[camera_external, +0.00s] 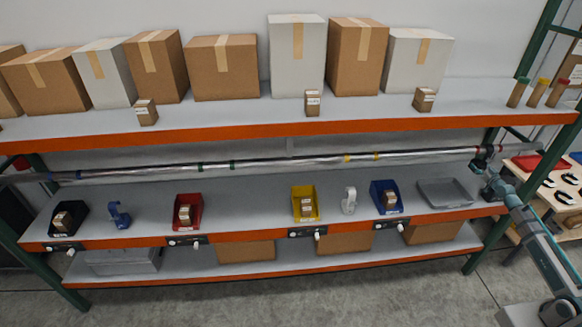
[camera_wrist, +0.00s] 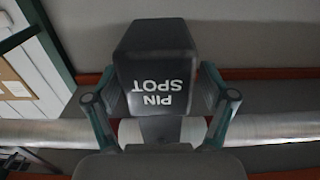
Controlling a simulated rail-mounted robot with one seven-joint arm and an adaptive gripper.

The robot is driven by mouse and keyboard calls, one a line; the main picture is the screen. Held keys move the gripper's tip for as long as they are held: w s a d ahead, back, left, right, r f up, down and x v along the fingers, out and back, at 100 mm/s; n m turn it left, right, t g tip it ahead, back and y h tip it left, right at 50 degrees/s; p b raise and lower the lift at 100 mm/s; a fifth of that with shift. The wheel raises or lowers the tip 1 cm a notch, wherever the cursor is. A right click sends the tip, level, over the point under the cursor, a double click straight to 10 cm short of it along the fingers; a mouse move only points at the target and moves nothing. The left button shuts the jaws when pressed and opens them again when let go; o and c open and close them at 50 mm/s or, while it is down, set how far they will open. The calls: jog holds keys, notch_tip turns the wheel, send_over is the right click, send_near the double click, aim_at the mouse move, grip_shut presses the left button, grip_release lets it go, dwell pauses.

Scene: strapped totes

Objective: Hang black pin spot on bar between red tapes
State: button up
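The black pin spot (camera_wrist: 157,62) fills the upper middle of the wrist view, its white "PIN SPOT" lettering upside down. My gripper (camera_wrist: 158,85) has one finger on each side, tips against the lamp's body. In the external view my gripper (camera_external: 486,168) is at the right end of the silvery bar (camera_external: 265,162), with the dark lamp (camera_external: 479,163) at the bar. Red tape (camera_external: 474,149) shows on the bar there, and red edges show beside the lamp in the wrist view (camera_wrist: 114,128). The lamp and gripper hide where the clamp meets the bar.
Blue, green and yellow tapes mark other bar sections. The shelf below holds a blue lamp (camera_external: 118,214), a white lamp (camera_external: 349,200), several coloured bins and an empty grey tray (camera_external: 444,193). Cartons stand on the top shelf (camera_external: 240,110). A green post (camera_external: 490,140) is close to my gripper.

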jog(key=shift+s, duration=0.1)
jog(key=s, duration=0.7)
jog(key=s+f+g, duration=0.5)
jog(key=f, duration=0.9)
jog(key=s+f+g, duration=0.4)
jog(key=s+f, duration=0.2)
jog(key=f, duration=0.9)
jog(key=s+f+g, duration=0.5)
jog(key=f, duration=0.9)
jog(key=s+f+g, duration=0.3)
jog(key=s+f, duration=0.5)
jog(key=s, duration=0.4)
jog(key=s+f+g, duration=0.4)
jog(key=s+f, duration=0.4)
jog(key=s, duration=0.4)
jog(key=s+f+g, duration=0.3)
jog(key=s+f, duration=0.5)
jog(key=s, duration=0.5)
jog(key=shift+g+b, duration=0.4)
jog(key=shift+b, duration=0.05)
jog(key=shift+s, duration=0.1)
